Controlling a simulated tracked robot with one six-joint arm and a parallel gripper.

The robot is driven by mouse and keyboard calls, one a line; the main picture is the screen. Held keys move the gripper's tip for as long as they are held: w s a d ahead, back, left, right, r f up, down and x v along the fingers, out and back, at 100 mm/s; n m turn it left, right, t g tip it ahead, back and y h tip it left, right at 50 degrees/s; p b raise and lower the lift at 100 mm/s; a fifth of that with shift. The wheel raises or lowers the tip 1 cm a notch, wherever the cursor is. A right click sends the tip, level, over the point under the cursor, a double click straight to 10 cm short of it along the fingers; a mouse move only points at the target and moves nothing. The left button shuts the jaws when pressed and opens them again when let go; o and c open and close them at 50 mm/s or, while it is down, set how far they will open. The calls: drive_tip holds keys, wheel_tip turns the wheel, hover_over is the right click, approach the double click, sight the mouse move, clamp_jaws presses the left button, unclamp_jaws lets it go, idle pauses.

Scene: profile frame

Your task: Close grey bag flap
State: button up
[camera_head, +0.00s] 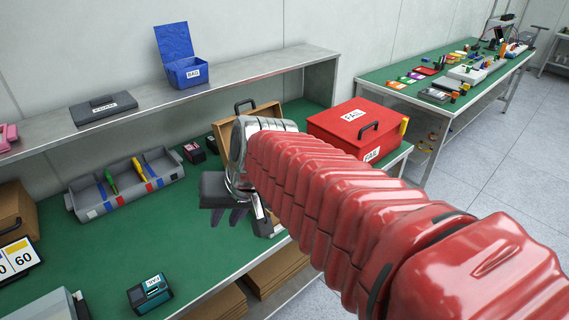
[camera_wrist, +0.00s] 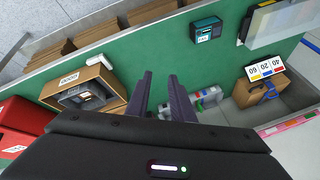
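A flat dark grey case (camera_head: 102,106) with a white label lies on the raised shelf at the left. It is the only grey bag-like thing I make out; its top looks flat, and I cannot tell a flap apart. It does not clearly show in the wrist view. My gripper (camera_head: 228,216) hangs over the green bench, below and right of the case and apart from it. In the wrist view my gripper (camera_wrist: 161,98) has its two dark fingers spread, with nothing between them.
An open blue box (camera_head: 190,75) stands on the shelf (camera_head: 240,73) right of the case. A grey tray (camera_head: 88,214) with tools sits on the bench below. A tan case (camera_wrist: 103,103) and a red case (camera_head: 355,125) lie near my arm.

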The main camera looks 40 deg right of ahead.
drive_tip(key=w+d+f+m+t, duration=0.1)
drive_tip(key=w+d+m, duration=0.2)
drive_tip(key=d, duration=0.7)
drive_tip(key=w+d+f+m+t, duration=0.1)
drive_tip(key=w+d+m, duration=0.2)
drive_tip(key=d, duration=0.8)
drive_tip(key=w+d+f+m+t, duration=0.1)
drive_tip(key=w+d+m, duration=0.2)
drive_tip(key=d+m, duration=0.3)
drive_tip(key=d, duration=0.4)
drive_tip(key=shift+w+d+f+m+h, duration=0.2)
drive_tip(key=shift+d+m+h, duration=0.1)
drive_tip(key=shift+d+m, duration=0.1)
drive_tip(key=x, duration=1.3)
drive_tip(key=shift+w, duration=0.5)
clamp_jaws()
